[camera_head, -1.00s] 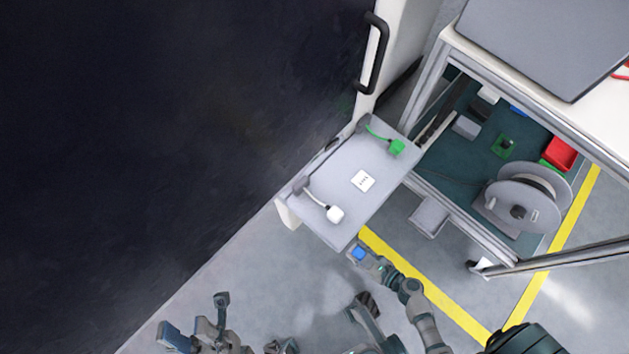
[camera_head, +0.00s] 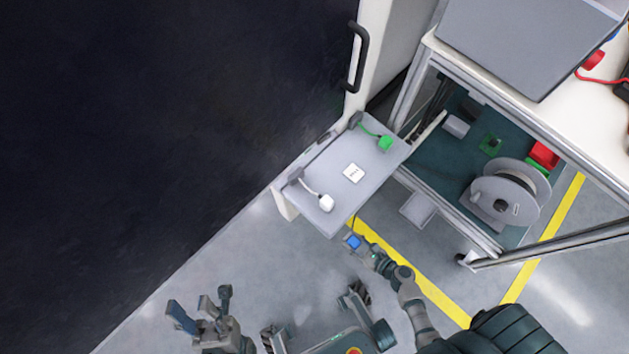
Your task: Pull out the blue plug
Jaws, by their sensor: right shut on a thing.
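The blue plug (camera_head: 353,242) is at the tip of my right gripper (camera_head: 357,247), which is shut on it. It is seen just off the near right edge of the grey shelf (camera_head: 322,219), over the floor. A white plug (camera_head: 326,203) and a green plug (camera_head: 385,143) lie on the shelf, each on a short lead. A white socket plate (camera_head: 353,173) lies between them. My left gripper (camera_head: 204,305) is at the lower left, its fingers apart and empty, well away from the shelf.
A large dark panel (camera_head: 150,120) fills the left, with a black handle (camera_head: 358,55) on the pale edge beside it. A trolley (camera_head: 455,215) at right carries a cable reel (camera_head: 510,200) and a red box (camera_head: 543,154). Yellow floor lines (camera_head: 425,277) run below. The lower left floor is open.

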